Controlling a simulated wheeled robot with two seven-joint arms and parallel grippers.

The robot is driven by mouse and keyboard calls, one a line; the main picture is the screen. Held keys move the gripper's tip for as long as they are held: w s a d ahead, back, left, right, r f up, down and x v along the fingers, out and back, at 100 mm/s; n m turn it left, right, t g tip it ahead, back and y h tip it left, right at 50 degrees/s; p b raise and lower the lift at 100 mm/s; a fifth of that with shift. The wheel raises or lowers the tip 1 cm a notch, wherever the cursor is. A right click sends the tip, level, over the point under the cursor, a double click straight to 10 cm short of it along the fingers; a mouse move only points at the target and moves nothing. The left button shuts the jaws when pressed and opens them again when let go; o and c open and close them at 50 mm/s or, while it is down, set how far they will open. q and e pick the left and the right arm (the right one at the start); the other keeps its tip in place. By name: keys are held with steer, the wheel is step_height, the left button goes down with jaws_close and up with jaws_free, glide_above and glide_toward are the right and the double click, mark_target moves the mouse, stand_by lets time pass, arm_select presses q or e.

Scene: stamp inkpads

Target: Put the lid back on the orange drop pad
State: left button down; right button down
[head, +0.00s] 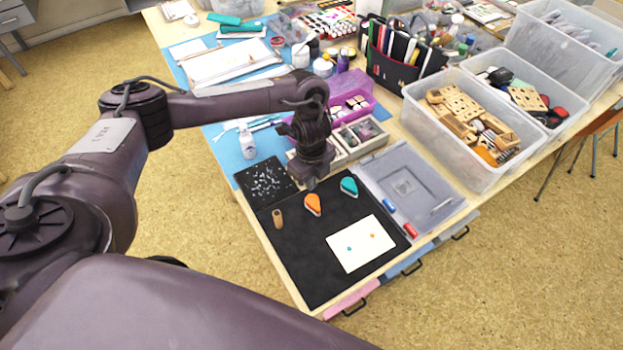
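The orange drop pad (312,205) lies on the black mat (310,262), near its upper edge. It is small and drop-shaped, with a pale edge; I cannot make out a separate lid for it. A similar teal drop pad (349,187) lies to its right. My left gripper (311,184) points down just behind the orange pad in the picture, and its fingers are too small and dark to tell open from shut. I see nothing clearly held in it. My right gripper is not in view.
A wooden stamp (277,218) stands left of the orange pad. A white card (368,244) with a teal and an orange mark lies on the mat. A grey lid-like tray (425,195) and clear bins (480,165) are to the right. The mat's front left is clear.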

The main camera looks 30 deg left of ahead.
mark_target(312, 199)
arm_select(q)
steer(key=shift+f, duration=0.15)
steer(key=shift+f+b, duration=1.95)
steer(key=shift+f, duration=0.8)
steer(key=shift+r, duration=0.1)
step_height(312, 199, up, 7)
steer(key=p, duration=0.7)
